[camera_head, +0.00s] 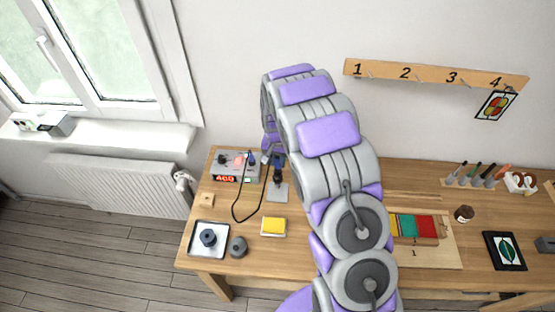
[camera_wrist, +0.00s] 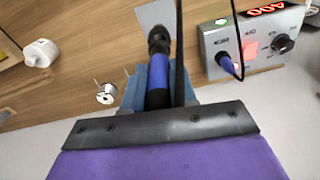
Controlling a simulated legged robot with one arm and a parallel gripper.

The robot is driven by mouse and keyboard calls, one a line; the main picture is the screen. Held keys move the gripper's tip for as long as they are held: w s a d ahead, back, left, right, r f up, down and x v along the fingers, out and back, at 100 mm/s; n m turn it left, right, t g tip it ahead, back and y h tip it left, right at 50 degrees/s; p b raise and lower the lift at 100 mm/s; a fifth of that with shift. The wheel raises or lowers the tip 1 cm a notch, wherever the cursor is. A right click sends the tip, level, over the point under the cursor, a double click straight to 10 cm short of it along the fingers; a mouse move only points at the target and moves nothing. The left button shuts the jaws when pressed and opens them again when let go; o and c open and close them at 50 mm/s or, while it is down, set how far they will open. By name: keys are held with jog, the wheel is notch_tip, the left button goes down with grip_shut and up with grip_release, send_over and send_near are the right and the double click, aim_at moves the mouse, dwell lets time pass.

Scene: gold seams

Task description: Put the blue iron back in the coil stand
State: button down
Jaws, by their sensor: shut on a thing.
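The blue iron (camera_wrist: 158,72) is between my gripper's fingers (camera_wrist: 158,88) in the wrist view, with its dark front end pointing away from the gripper. In the head view the blue iron (camera_head: 279,161) stands out below the end of my arm, and my gripper (camera_head: 272,152) is partly hidden there. The coil stand's grey base plate (camera_head: 277,194) lies on the bench just below the iron; the plate also shows past the iron's dark end in the wrist view (camera_wrist: 153,14). Whether that end is inside the coil or only above it, I cannot tell.
A soldering station (camera_head: 228,168) reading 400 stands left of the stand. A black cable (camera_head: 236,205) loops over the bench. A yellow sponge tray (camera_head: 273,227) lies in front. A numbered hook rail (camera_head: 430,74) hangs behind.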

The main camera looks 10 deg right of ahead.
jog(key=shift+f+b, duration=0.3)
jog(key=shift+f, duration=1.15)
dwell(0.4)
jog(key=c, duration=0.8)
grip_release()
jog(key=shift+o, duration=0.3)
jog(key=o, duration=0.4)
jog(key=shift+r+p, duration=0.6)
jog(key=shift+r, duration=2.9)
